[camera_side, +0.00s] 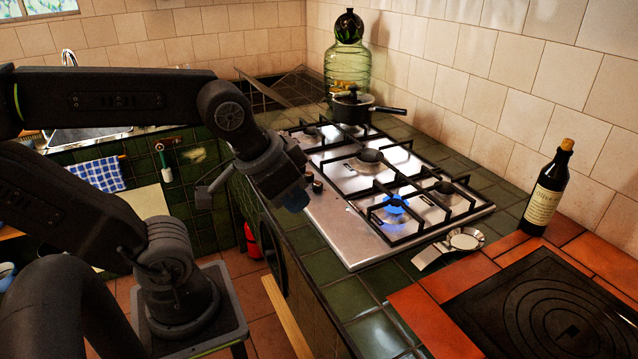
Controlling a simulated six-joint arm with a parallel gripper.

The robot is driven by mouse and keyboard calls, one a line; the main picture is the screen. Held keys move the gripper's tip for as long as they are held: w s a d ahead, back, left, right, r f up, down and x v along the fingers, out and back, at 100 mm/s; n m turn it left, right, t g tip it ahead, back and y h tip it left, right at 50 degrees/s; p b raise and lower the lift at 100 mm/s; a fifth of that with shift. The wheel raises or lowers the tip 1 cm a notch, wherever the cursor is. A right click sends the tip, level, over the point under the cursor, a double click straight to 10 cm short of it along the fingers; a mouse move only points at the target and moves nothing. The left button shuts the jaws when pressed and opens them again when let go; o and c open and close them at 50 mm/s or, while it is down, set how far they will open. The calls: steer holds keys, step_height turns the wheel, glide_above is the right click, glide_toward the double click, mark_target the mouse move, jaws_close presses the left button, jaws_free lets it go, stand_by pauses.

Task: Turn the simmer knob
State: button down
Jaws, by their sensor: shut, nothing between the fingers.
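The steel gas hob (345,225) is set in the green tiled counter. Small dark knobs (317,187) show along its front edge, just right of my gripper; I cannot tell which is the simmer knob. A blue flame (395,204) burns at the near burner. My gripper (295,200) points down at the hob's front edge, close beside the knobs. It is shut and empty. Its dark body may hide other knobs, and I cannot tell whether it touches one.
A black lidded pan (353,107) sits on the far burner, with a green glass jar (347,68) behind it. A spoon rest (450,246) lies on the tiles near the hob. A dark bottle (547,192) stands right, by a black hotplate (545,310).

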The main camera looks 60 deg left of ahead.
steer(key=c, duration=1.7)
jaws_free()
steer(key=o, duration=0.6)
steer(key=w+a+n, duration=0.1)
steer(key=w, duration=0.1)
steer(key=w+a+r+n+g, duration=0.1)
steer(key=w+a+n, duration=0.1)
steer(key=w, duration=0.1)
steer(key=w+a+r+n, duration=0.1)
steer(key=w+n, duration=0.1)
steer(key=shift+w+a+r+y, duration=0.15)
steer(key=shift+w+a+y, duration=0.15)
steer(key=shift+a+y, duration=0.1)
steer(key=shift+c, duration=0.2)
steer(key=o, duration=0.4)
steer(key=w+a+f+n+g, duration=0.1)
steer(key=w+a+n+g, duration=0.1)
steer(key=w+a+n, duration=0.3)
steer(key=w+a, duration=0.3)
steer(key=shift+a+n, duration=0.3)
steer(key=n+g, duration=0.3)
steer(key=n, duration=0.8)
glide_above(318, 183)
step_height(318, 183, down, 13)
steer(key=shift+h, duration=0.4)
step_height(318, 183, down, 13)
steer(key=shift+a+f, duration=0.1)
